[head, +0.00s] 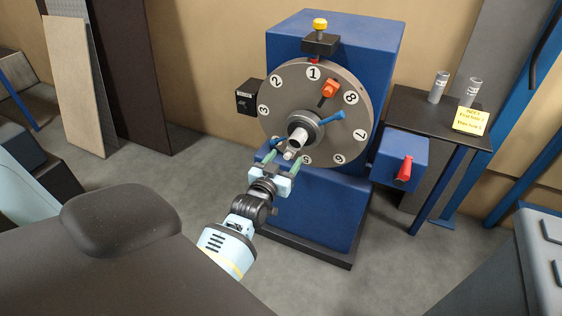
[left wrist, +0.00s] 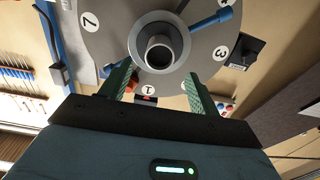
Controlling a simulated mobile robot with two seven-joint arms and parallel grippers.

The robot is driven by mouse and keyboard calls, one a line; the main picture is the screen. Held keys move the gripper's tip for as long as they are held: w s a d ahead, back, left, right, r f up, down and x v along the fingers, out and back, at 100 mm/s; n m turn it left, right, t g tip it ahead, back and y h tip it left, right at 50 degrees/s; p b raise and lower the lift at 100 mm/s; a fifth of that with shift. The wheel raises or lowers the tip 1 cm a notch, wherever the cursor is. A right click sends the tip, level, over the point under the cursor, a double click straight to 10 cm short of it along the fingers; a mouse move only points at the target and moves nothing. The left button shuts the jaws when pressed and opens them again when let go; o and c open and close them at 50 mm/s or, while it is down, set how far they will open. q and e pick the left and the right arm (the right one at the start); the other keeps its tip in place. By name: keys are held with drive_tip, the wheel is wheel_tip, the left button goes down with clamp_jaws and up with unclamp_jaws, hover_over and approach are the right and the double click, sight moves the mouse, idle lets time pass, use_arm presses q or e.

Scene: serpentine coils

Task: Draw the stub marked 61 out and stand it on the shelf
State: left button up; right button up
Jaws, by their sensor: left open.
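In the left wrist view the stub (left wrist: 158,54) shows end-on as a hollow tube. No mark 61 is legible on it. My left gripper (head: 283,160) is open just in front of the stub, its green fingers apart. In the left wrist view its fingers (left wrist: 157,80) frame the area near the stub's end; I cannot tell whether they touch it. The dark shelf (head: 404,105) stands right of the machine. My right gripper is not in view.
Two grey cylinders, one (head: 438,87) at the left and one (head: 470,92) at the right, stand on the shelf beside a yellow note (head: 470,120). A blue lever (head: 338,117) and an orange knob (head: 330,90) project from the disc.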

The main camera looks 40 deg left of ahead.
sight(294, 145)
use_arm(q)
drive_tip(key=b+x, duration=0.3)
drive_tip(key=x, duration=0.5)
drive_tip(key=shift+w+a+b, duration=0.1)
drive_tip(key=shift+w+b, duration=0.05)
drive_tip(key=shift+b, duration=0.15)
drive_tip(key=shift+w+r, duration=0.1)
drive_tip(key=shift+w, duration=0.2)
drive_tip(key=shift+w+a+r, duration=0.1)
drive_tip(key=shift+w, duration=0.1)
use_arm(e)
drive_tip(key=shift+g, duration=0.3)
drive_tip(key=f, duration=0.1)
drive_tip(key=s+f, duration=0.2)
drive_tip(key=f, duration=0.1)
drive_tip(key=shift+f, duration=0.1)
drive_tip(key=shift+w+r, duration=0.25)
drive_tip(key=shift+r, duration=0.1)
